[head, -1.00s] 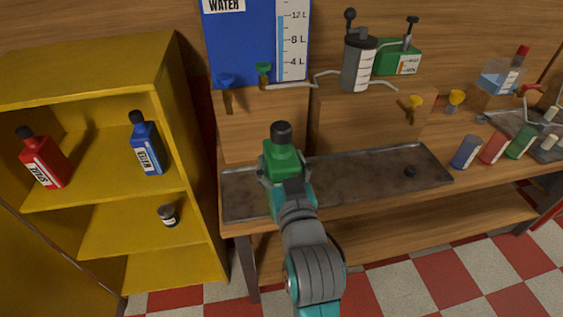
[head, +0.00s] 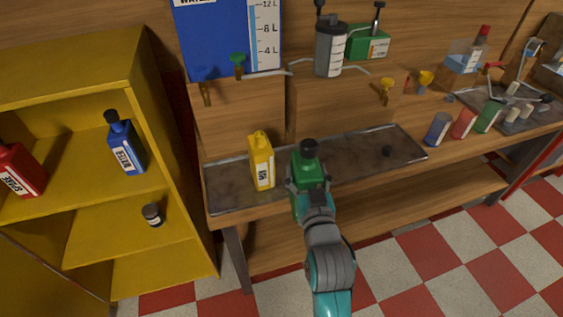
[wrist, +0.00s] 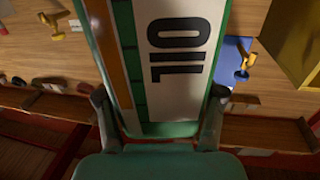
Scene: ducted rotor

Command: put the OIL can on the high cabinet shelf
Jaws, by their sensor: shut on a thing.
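My gripper (head: 308,190) is shut on the green OIL can (head: 309,168). The can is upright with a black cap, in front of the metal tray on the bench. In the wrist view its white OIL label (wrist: 182,50) fills the middle between my fingers. The yellow cabinet (head: 65,68) stands open at the left. Its high shelf (head: 80,204) holds a red SPARE bottle (head: 18,172) at the left and a blue WATER bottle (head: 127,147) at the right, with bare shelf between them.
A yellow can (head: 261,162) stands on the tray (head: 360,160). A small dark jar (head: 152,215) is on the lower cabinet shelf. Blue, red and green cylinders (head: 462,124) stand at the bench's right. The cabinet's right side wall (head: 178,170) lies between my gripper and the shelves.

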